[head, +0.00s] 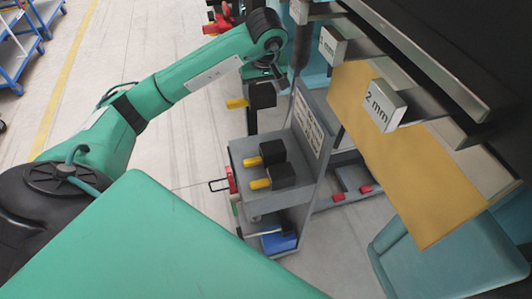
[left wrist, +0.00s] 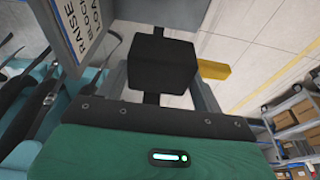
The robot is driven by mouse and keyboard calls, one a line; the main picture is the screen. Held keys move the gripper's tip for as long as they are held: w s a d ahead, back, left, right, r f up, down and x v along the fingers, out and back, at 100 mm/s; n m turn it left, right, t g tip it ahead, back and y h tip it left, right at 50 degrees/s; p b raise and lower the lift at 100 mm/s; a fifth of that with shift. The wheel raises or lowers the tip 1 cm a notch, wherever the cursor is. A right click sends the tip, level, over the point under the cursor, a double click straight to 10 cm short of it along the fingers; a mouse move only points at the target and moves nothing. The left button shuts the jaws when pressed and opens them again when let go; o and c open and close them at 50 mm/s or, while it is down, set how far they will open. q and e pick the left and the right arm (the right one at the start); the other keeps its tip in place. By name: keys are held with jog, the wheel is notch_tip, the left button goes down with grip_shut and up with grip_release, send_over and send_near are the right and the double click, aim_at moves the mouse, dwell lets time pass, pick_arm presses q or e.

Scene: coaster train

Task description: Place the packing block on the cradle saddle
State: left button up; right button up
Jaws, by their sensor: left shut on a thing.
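A black packing block (head: 262,95) with a yellow handle (head: 237,103) is in my left gripper (head: 264,78), above the far end of a grey cart. In the left wrist view the black block (left wrist: 162,63) sits between the two fingers, its yellow handle (left wrist: 214,69) out to the right. Two similar black blocks with yellow handles, a far one (head: 272,152) and a near one (head: 281,176), lie on the cart's top. I cannot make out the cradle saddle for certain in either view. My right gripper is not in view.
The grey cart (head: 240,152) has an upright sign panel (head: 308,123) along its right side and a blue bin (head: 279,242) below. A rack with "2 mm" labels (head: 383,105) and a yellow sheet (head: 400,165) overhangs the right.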

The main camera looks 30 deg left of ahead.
pick_arm(q)
notch_tip(320, 180, down, 19)
jog(key=shift+f+p, duration=0.2)
jog(key=shift+p, duration=0.75)
jog(key=shift+a+f, duration=0.1)
jog(key=shift+f, duration=0.1)
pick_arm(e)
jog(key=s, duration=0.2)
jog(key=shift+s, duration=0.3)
